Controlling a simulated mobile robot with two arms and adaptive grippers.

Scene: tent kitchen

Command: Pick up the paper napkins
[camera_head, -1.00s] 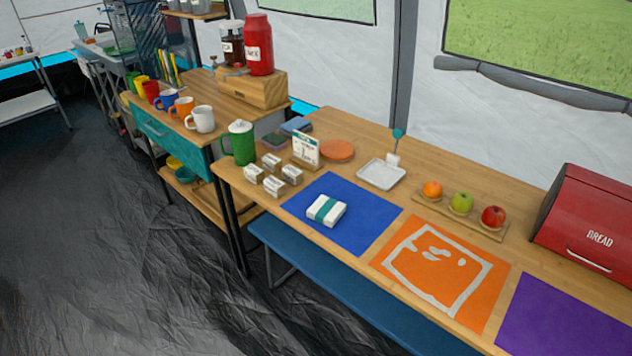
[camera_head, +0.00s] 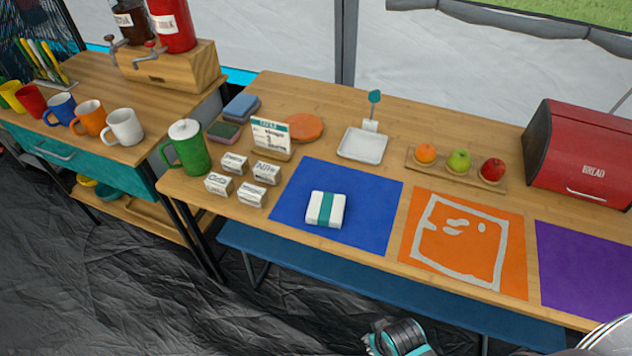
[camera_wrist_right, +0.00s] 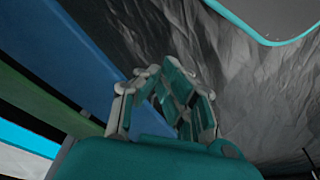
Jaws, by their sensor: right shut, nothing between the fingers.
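The paper napkins (camera_head: 325,210) are a white folded stack with a teal band. They lie flat on the blue mat (camera_head: 372,205) in the middle of the table (camera_head: 330,150). My right gripper (camera_wrist_right: 172,88) shows in the right wrist view, shut and empty, with dark crinkled floor behind it. The napkins are not in that view, and the gripper is away from them. A grey and teal piece of my arm (camera_head: 400,340) shows at the bottom of the head view, below the bench. My left gripper is not in view.
Several small labelled boxes (camera_head: 252,194), a green pitcher (camera_head: 187,150) and a sign (camera_head: 270,138) stand left of the napkins. A white tray (camera_head: 362,146) and a fruit board (camera_head: 456,170) are behind. An orange mat (camera_head: 466,240) lies right. A blue bench (camera_head: 390,283) runs along the table's front.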

